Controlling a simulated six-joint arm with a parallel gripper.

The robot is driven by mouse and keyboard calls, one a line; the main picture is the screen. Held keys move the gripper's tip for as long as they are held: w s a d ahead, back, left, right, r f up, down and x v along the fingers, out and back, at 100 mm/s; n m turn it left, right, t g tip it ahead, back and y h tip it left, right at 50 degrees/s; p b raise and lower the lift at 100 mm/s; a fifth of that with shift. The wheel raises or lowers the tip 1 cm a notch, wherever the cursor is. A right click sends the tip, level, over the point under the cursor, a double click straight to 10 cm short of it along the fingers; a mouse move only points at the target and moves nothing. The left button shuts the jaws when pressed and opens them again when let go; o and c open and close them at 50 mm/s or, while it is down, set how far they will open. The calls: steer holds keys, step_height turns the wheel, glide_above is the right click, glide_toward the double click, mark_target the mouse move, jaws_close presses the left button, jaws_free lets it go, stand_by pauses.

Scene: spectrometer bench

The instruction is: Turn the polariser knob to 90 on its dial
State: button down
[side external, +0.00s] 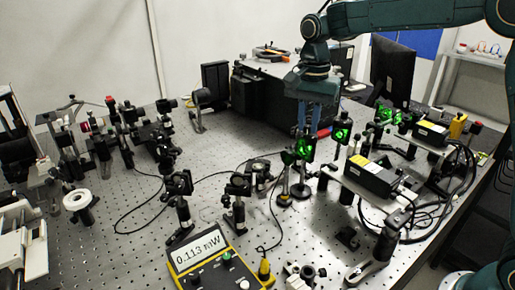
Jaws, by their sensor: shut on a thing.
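My gripper (314,128) reaches straight down from the arm at the right of centre in the side external view. Its fingers are shut at the top of a small dark post-mounted optic lit green (305,149), which I take to be the polariser with its knob. The knob itself is mostly hidden by the fingers, and its dial is too small to read. The yellow and black power meter (212,262) at the front shows 0.113 mW.
A second green-lit optic (341,134) stands close to the right of the gripper. A black laser box (372,177) is at the right, with loose cables beyond it. Several post-mounted optics crowd the left. A large black box (262,100) stands behind. The perforated bench (130,255) is bare at front left.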

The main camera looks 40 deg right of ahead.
mark_target(308, 126)
steer(key=m, duration=0.3)
steer(key=shift+m, duration=2.3)
steer(key=shift+r, duration=0.1)
steer(key=c, duration=1.3)
jaws_free()
steer(key=shift+c, duration=0.2)
step_height(308, 126, up, 14)
